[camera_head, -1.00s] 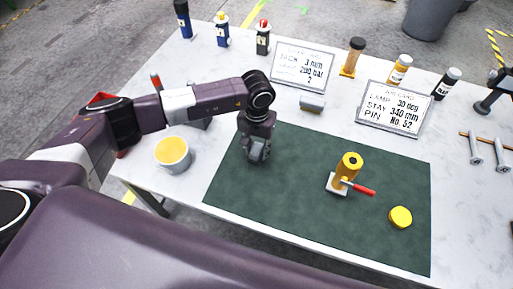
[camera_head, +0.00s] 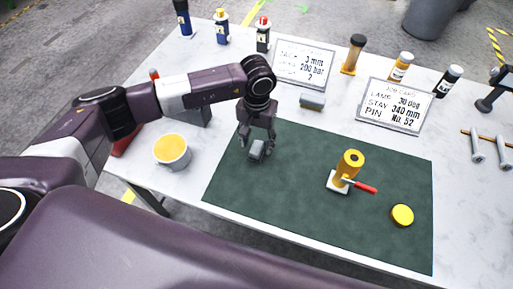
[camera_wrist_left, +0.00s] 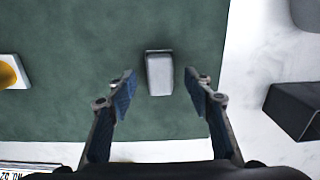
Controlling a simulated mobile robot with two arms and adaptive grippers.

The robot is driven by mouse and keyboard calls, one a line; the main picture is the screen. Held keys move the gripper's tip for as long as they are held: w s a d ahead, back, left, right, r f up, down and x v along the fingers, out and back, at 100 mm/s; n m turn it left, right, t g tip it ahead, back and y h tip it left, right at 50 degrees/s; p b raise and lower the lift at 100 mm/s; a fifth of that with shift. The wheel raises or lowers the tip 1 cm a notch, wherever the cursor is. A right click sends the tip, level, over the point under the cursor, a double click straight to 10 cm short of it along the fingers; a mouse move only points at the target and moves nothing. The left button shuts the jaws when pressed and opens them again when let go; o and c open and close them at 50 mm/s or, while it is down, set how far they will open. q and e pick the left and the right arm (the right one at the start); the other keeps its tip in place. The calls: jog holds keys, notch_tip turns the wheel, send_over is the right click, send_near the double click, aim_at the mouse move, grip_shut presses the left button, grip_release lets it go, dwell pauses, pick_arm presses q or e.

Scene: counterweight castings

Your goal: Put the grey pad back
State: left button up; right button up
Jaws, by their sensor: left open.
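A small grey pad (camera_head: 257,149) lies on the dark green mat (camera_head: 300,215) near its left end. It also shows in the left wrist view (camera_wrist_left: 159,73), centred ahead of the fingers. My left gripper (camera_head: 257,138) is open just above the pad, with one finger on either side. In the wrist view a gap shows between each finger and the pad. A second grey piece (camera_head: 312,102) with a yellowish lower edge lies beyond the mat, below a job card. My right gripper is out of view.
A yellow jack (camera_head: 350,166) with a red handle stands on the mat, with a yellow disc (camera_head: 402,215) to its right. A cup with yellow contents (camera_head: 171,152) stands left of the mat. Bottles and two job cards (camera_head: 394,106) line the back.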

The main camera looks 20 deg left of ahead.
aim_at(257, 146)
pick_arm(q)
notch_tip(257, 146, up, 9)
jog(key=b, duration=0.3)
jog(key=shift+r, duration=0.15)
dwell(0.3)
